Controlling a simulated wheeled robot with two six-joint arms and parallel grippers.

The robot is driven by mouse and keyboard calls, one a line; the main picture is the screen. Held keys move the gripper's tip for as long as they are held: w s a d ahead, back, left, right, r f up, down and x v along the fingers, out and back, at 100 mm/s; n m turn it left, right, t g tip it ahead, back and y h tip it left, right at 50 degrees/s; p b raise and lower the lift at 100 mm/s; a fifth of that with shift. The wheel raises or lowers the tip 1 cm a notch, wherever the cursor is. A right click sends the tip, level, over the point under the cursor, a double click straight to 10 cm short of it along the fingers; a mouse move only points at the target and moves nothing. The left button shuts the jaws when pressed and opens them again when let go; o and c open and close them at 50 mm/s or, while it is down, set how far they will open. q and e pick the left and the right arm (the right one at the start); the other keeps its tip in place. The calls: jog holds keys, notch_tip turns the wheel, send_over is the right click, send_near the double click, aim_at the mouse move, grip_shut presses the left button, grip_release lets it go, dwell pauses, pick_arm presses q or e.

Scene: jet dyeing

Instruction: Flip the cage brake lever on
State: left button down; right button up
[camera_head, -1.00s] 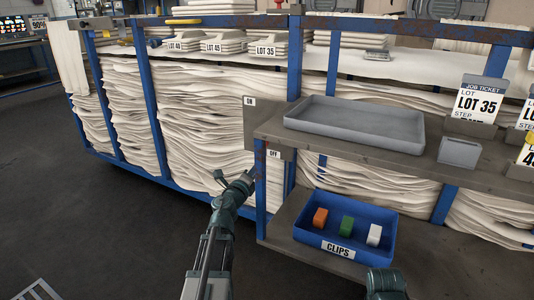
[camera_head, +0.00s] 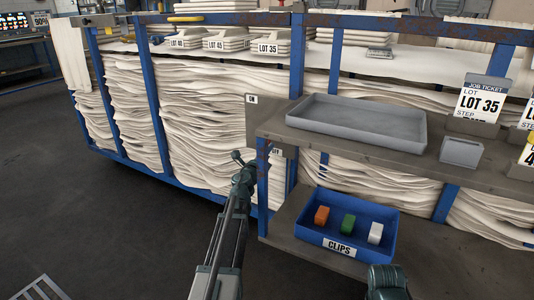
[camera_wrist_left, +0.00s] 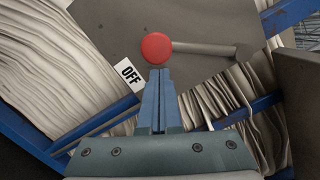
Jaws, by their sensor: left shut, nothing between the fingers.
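The brake lever shows in the left wrist view as a red round knob (camera_wrist_left: 157,47) on a grey rod (camera_wrist_left: 205,49) that runs right across a grey plate (camera_wrist_left: 105,25). The knob is close to the OFF label (camera_wrist_left: 130,74). My left gripper (camera_wrist_left: 161,76) is shut and empty, its tips just below the knob; I cannot tell whether they touch it. In the head view the left gripper (camera_head: 245,172) is beside the plate, which has an ON label (camera_head: 251,99) at its top.
A shelf (camera_head: 345,150) with a grey tray (camera_head: 355,138) juts out right of the plate. Below it is a blue clips bin (camera_head: 365,252). The blue-framed cage with stacked cloth (camera_head: 205,125) stands behind.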

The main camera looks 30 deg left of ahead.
pick_arm(q)
jog(key=shift+a, duration=0.15)
jog(key=shift+a+r+m, duration=0.2)
jog(key=shift+a+m, duration=0.1)
jog(key=shift+m, duration=0.1)
jog(key=shift+a, duration=0.1)
jog(key=a+r+m+h+p, duration=0.1)
jog(key=a+r+m+p, duration=0.5)
jog(key=r+m, duration=0.1)
jog(key=shift+a+r+m+t+p, duration=0.2)
jog(key=shift+a+m+t+p, duration=0.15)
jog(key=shift+m, duration=0.55)
jog(key=shift+w+d, duration=0.1)
dwell(0.3)
